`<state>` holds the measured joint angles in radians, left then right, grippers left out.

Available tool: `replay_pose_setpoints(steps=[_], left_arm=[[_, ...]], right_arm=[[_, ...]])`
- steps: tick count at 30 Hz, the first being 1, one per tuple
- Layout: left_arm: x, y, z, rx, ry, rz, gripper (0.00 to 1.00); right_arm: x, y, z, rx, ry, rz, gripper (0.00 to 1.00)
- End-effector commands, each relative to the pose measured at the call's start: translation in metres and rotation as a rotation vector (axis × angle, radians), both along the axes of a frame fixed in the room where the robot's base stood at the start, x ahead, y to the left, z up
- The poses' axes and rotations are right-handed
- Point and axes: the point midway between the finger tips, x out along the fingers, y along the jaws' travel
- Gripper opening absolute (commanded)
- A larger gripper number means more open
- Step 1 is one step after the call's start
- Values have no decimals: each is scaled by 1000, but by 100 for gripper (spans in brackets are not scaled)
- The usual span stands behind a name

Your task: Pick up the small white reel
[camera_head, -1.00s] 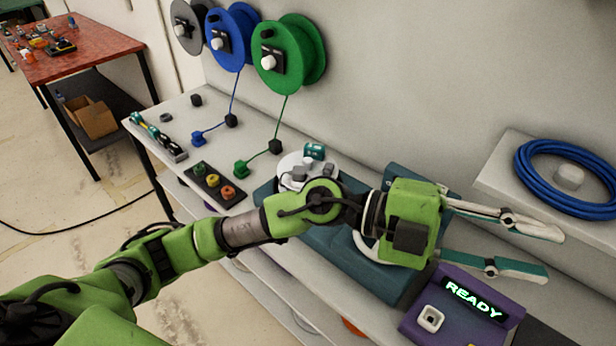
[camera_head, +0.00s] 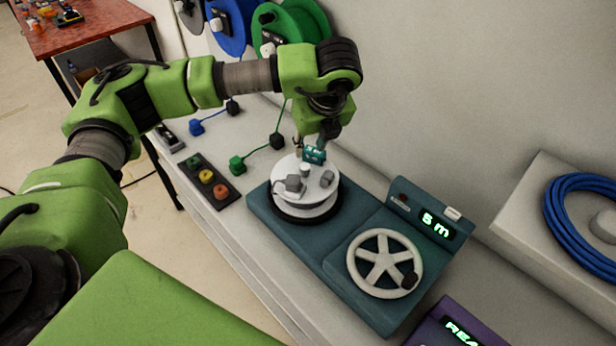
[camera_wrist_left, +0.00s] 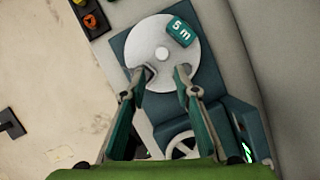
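The small white reel (camera_head: 312,196) sits on the left end of a teal winding machine (camera_head: 345,235). A teal tag reading 5 m (camera_wrist_left: 180,32) stands on the reel's top, near its edge. My left gripper (camera_head: 318,145) points down at the back of the reel in the head view, its fingers partly hidden. In the left wrist view the reel (camera_wrist_left: 158,50) lies ahead of the gripper (camera_wrist_left: 166,72). The fingers are spread around the middle of the disc with nothing between them; I cannot tell their height above it. My right gripper is not in view.
The machine's spoked handwheel (camera_head: 384,264) and 5 m display (camera_head: 436,226) are right of the reel. A button panel (camera_head: 208,180) lies to the left. Large blue (camera_head: 232,25) and green (camera_head: 312,20) spools hang behind. A blue cable coil (camera_head: 575,225) lies at right.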

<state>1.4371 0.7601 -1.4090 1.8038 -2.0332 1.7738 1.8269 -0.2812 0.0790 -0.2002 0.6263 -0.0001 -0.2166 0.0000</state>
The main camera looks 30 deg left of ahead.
Motion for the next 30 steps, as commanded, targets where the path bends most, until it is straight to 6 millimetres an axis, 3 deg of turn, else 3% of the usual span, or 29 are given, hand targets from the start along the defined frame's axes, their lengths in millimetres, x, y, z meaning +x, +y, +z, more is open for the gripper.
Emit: replay_pose_setpoints(steps=[3, 7, 11, 18, 24, 30], left_arm=[[5, 8, -20, 1, 6, 1, 28], [11, 13, -41, -1, 4, -1, 28], [14, 15, -52, -3, 1, -4, 28], [20, 20, -67, -1, 5, -3, 28], [28, 26, -94, -2, 4, -2, 28], [30, 28, -103, -3, 1, -4, 28]], right_arm=[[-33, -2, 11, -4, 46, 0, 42], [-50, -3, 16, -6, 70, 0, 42], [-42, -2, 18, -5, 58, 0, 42], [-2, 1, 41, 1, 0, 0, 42], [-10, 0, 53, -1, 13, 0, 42], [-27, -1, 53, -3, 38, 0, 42]])
